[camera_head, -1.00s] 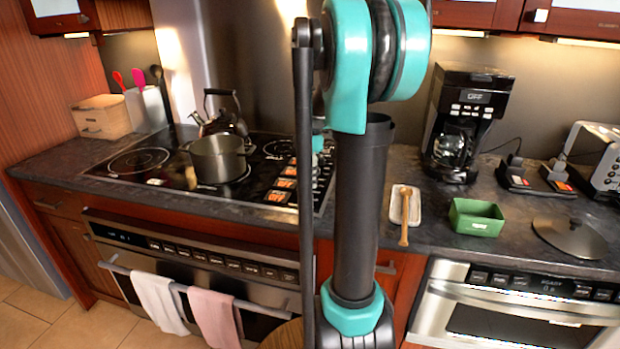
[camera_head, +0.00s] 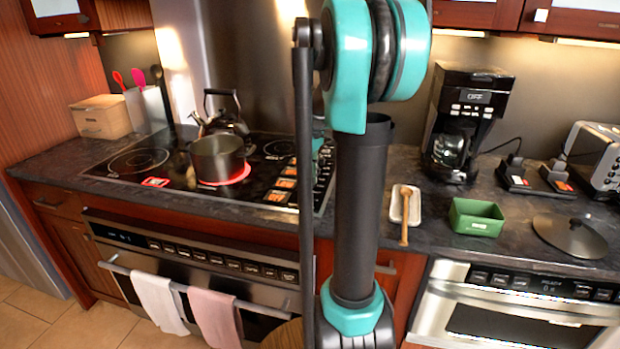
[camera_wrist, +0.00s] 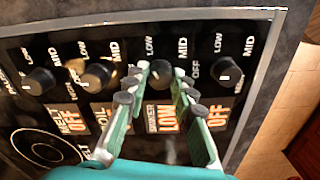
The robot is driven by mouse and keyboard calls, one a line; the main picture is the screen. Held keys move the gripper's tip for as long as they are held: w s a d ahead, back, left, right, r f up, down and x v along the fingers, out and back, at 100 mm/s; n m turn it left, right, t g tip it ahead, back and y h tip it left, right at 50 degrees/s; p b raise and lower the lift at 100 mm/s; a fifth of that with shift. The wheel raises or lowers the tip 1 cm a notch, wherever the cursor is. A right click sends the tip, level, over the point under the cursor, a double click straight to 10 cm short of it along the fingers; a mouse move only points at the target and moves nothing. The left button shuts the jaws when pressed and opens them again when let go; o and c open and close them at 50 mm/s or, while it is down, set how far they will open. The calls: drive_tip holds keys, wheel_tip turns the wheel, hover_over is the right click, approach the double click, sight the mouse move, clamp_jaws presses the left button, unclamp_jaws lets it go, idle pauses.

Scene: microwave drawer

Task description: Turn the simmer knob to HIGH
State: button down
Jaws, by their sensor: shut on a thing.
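The simmer knob (camera_wrist: 160,72) is a dark round knob with a pale pointer mark on the cooktop's control strip. My gripper (camera_wrist: 157,82) has its two green fingers with dark pads on either side of this knob, shut on it. The display (camera_wrist: 163,118) below it, seen between the fingers, reads SIMMER LOW. In the head view the knob and fingertips are hidden behind my arm. The cooktop (camera_head: 110,178) shows there, with a red-glowing burner (camera_head: 240,177) under a grey pot (camera_head: 217,157).
Neighbouring knobs stand close on the left (camera_wrist: 98,75) and right (camera_wrist: 228,76) of the held one. A kettle (camera_head: 225,120) stands behind the pot. A green box (camera_head: 476,218) and a coffee maker (camera_head: 465,120) stand on the right counter.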

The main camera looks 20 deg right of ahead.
drive_tip(key=m, duration=0.4)
drive_tip(key=shift+m, duration=0.3)
drive_tip(key=m, duration=0.3)
drive_tip(key=shift+m, duration=0.4)
drive_tip(key=m, duration=1)
drive_tip(key=shift+m, duration=0.4)
drive_tip(key=m, duration=0.3)
drive_tip(key=shift+m, duration=0.3)
drive_tip(key=m, duration=0.3)
drive_tip(key=shift+m, duration=2.2)
